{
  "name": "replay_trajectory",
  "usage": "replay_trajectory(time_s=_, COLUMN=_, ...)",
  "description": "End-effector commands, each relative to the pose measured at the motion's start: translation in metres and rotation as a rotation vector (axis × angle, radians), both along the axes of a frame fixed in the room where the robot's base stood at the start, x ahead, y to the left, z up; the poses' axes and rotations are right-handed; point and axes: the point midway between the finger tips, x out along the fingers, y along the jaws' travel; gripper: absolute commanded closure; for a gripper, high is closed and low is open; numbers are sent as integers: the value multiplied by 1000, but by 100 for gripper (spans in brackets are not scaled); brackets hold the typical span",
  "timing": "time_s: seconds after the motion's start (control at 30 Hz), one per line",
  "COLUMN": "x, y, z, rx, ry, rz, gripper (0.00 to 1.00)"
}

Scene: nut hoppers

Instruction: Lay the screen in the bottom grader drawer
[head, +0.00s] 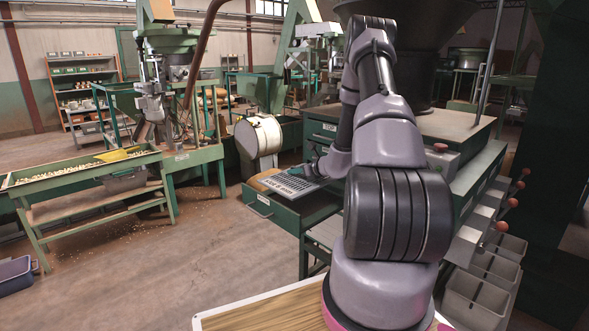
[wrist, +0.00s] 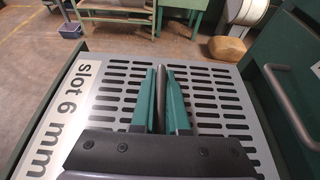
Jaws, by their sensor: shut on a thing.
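The screen is a flat grey slotted plate (head: 289,184) with a white strip reading "slot 6 mm"; it fills much of the wrist view (wrist: 215,92). My gripper (wrist: 161,72) has its teal fingers closed on the dark bar handle (wrist: 160,92) standing on the screen. The pulled-out green drawer (head: 268,212) is under the screen in the head view, with its handle at the front. The screen lies roughly level over the drawer; I cannot tell whether it rests inside or hovers. In the head view my arm hides part of the cabinet, and the gripper is small.
The green cabinet (head: 322,131) rises right behind the drawer; a grey handle (wrist: 292,105) on a green panel is close at the right in the wrist view. A tan sack (wrist: 227,50) lies on the floor beyond the drawer. Open floor (head: 150,255) is to the left.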

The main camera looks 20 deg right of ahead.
Motion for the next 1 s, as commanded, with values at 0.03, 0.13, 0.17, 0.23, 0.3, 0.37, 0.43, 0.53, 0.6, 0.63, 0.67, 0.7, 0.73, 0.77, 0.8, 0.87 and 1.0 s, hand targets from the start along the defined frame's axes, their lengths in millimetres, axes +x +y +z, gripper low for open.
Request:
replay_trajectory(time_s=0.03, x=0, y=0, z=-4, rx=2, ry=0, rz=-1, gripper=100)
replay_trajectory(time_s=0.13, x=0, y=0, z=-10, rx=1, ry=-1, rz=0, gripper=100)
replay_trajectory(time_s=0.17, x=0, y=0, z=-12, rx=0, ry=0, rz=0, gripper=100)
replay_trajectory(time_s=0.23, x=0, y=0, z=-17, rx=1, ry=0, rz=0, gripper=100)
replay_trajectory(time_s=0.3, x=0, y=0, z=-22, rx=1, ry=0, rz=0, gripper=100)
replay_trajectory(time_s=0.37, x=0, y=0, z=-26, rx=0, ry=-1, rz=0, gripper=100)
replay_trajectory(time_s=0.43, x=0, y=1, z=-31, rx=1, ry=-1, rz=1, gripper=100)
replay_trajectory(time_s=0.53, x=0, y=1, z=-37, rx=2, ry=0, rz=1, gripper=100)
replay_trajectory(time_s=0.6, x=0, y=1, z=-42, rx=2, ry=0, rz=1, gripper=100)
replay_trajectory(time_s=0.63, x=0, y=1, z=-44, rx=2, ry=0, rz=1, gripper=100)
replay_trajectory(time_s=0.67, x=0, y=1, z=-46, rx=2, ry=0, rz=1, gripper=100)
replay_trajectory(time_s=0.7, x=0, y=1, z=-49, rx=2, ry=0, rz=1, gripper=100)
replay_trajectory(time_s=0.73, x=0, y=1, z=-51, rx=2, ry=0, rz=1, gripper=100)
replay_trajectory(time_s=0.77, x=0, y=1, z=-53, rx=1, ry=-1, rz=1, gripper=100)
replay_trajectory(time_s=0.8, x=0, y=1, z=-55, rx=1, ry=-2, rz=1, gripper=100)
replay_trajectory(time_s=0.87, x=0, y=1, z=-60, rx=1, ry=-1, rz=1, gripper=100)
replay_trajectory(time_s=1.0, x=0, y=1, z=-69, rx=-1, ry=0, rz=1, gripper=100)
